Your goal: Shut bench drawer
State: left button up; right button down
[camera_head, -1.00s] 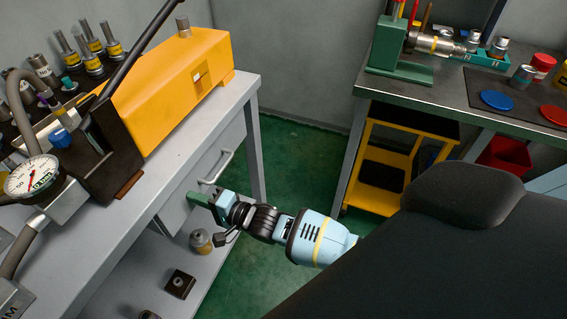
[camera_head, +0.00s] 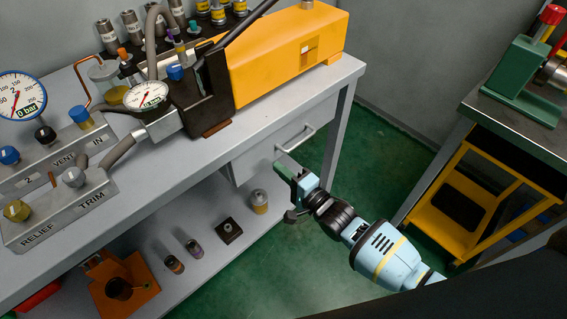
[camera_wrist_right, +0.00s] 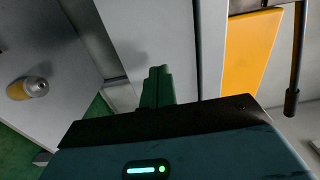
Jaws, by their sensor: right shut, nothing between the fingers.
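The bench drawer (camera_head: 262,156) is a grey front with a bar handle (camera_head: 296,139), under the top of the grey bench (camera_head: 218,143) in the head view. The front looks close to the bench edge; I cannot tell whether a small gap is left. My right gripper (camera_head: 284,170) is shut and empty, its green fingertips at the drawer front just below the handle. In the right wrist view the shut green fingers (camera_wrist_right: 157,88) point at a pale grey panel (camera_wrist_right: 150,40). Whether they touch it is unclear. My left gripper is not in view.
A yellow machine (camera_head: 285,60) and a gauge block (camera_head: 60,195) stand on the bench. The lower shelf holds a yellow-banded bottle (camera_head: 259,202), a dark square block (camera_head: 228,230) and an orange fixture (camera_head: 120,285). A yellow cart (camera_head: 440,232) stands right under another bench. Green floor lies between.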

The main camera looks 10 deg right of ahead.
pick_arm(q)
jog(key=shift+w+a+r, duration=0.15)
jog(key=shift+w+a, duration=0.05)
pick_arm(e)
jog(key=v, duration=0.9)
jog(key=shift+f, duration=0.15)
jog(key=shift+d, duration=0.15)
jog(key=shift+s, duration=0.1)
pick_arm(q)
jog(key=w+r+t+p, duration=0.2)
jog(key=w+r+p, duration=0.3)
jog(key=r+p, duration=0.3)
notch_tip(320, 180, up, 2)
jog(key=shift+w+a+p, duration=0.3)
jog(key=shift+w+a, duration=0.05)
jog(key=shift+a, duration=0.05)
pick_arm(e)
jog(key=s+d+f+n+g+h, duration=0.1)
jog(key=s+n, duration=0.3)
jog(key=s, duration=0.6)
jog(key=s+d+f+n+g+h, duration=0.1)
jog(key=s+d+n+g+h, duration=0.2)
jog(key=s, duration=0.8)
jog(key=s+d+f+n+g+h, duration=0.2)
jog(key=s+n, duration=0.4)
jog(key=s, duration=0.4)
jog(key=shift+s+n+g+h, duration=0.3)
jog(key=shift+n+h, duration=0.1)
jog(key=shift+h, duration=0.2)
jog(key=shift+f, duration=0.1)
